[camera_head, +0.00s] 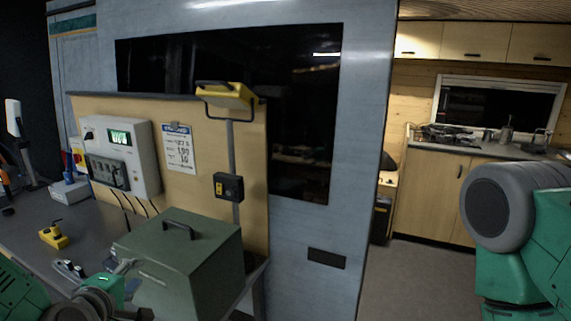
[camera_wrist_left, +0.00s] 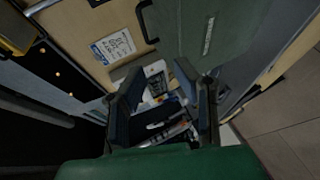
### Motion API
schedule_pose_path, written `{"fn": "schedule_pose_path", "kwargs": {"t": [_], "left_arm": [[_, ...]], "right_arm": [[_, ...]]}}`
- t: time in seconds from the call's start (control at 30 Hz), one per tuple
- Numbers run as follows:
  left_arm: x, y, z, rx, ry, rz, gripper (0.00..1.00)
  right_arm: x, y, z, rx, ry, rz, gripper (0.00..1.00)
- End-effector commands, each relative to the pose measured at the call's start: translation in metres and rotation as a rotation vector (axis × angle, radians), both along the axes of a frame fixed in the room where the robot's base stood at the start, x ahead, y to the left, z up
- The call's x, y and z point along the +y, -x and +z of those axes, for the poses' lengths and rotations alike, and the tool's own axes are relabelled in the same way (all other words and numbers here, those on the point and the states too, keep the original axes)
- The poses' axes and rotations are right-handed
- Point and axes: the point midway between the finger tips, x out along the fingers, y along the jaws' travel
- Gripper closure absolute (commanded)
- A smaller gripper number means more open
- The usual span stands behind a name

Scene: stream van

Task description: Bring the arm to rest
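My left arm comes in at the bottom left of the head view, in green and grey. Its gripper (camera_head: 100,280) is low beside the left side of a dark green box (camera_head: 185,265), partly hidden by the arm. In the left wrist view the gripper (camera_wrist_left: 158,75) has its two dark fingers well apart, with nothing held between them. Beyond the fingers lie small white and dark items, too cluttered to name. My right arm (camera_head: 515,225) is raised at the right of the head view; its gripper is out of the picture.
The green box, with a top handle, stands on a grey counter (camera_head: 30,228) against a wooden panel (camera_head: 200,140). A yellow device (camera_head: 54,236) sits on the counter at left. A white meter box (camera_head: 122,155) hangs on the panel. Floor (camera_head: 415,275) is clear between van wall and kitchen cabinets.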

Motion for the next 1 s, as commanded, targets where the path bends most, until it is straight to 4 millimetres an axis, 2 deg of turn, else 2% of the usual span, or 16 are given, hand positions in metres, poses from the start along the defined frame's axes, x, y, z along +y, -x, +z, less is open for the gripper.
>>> {"fn": "schedule_pose_path", "kwargs": {"t": [0.07,0.33,0.47,0.57,0.67,0.77,0.87,0.9,1.0], "left_arm": [[-0.002,0.003,-0.004,0.007,-0.008,-0.008,0.73],[-0.018,0.021,-0.058,0.111,-0.114,-0.103,0.73],[-0.026,0.038,-0.091,0.175,-0.179,-0.17,0.73],[-0.033,0.055,-0.123,0.237,-0.245,-0.237,0.73],[-0.041,0.077,-0.161,0.312,-0.322,-0.321,0.73],[-0.048,0.107,-0.211,0.411,-0.422,-0.439,0.73],[-0.053,0.151,-0.273,0.537,-0.547,-0.603,0.73],[-0.054,0.172,-0.297,0.59,-0.601,-0.678,0.73],[-0.051,0.223,-0.35,0.714,-0.721,-0.867,0.73]], "right_arm": [[0.0,0.0,-0.002,0.001,0.0,0.0,0.6],[0.0,0.0,-0.021,0.0,0.0,0.0,0.6],[0.0,0.0,-0.033,-0.001,0.0,0.0,0.6],[0.0,0.0,-0.044,0.0,0.0,0.0,0.6],[0.0,0.0,-0.058,0.0,0.0,0.0,0.6],[0.0,0.001,-0.078,0.0,0.0,0.0,0.6],[0.0,0.001,-0.104,0.0,0.0,0.0,0.6],[0.0,0.001,-0.115,0.0,0.0,0.0,0.6],[0.0,0.001,-0.141,0.0,0.0,0.0,0.6]]}}
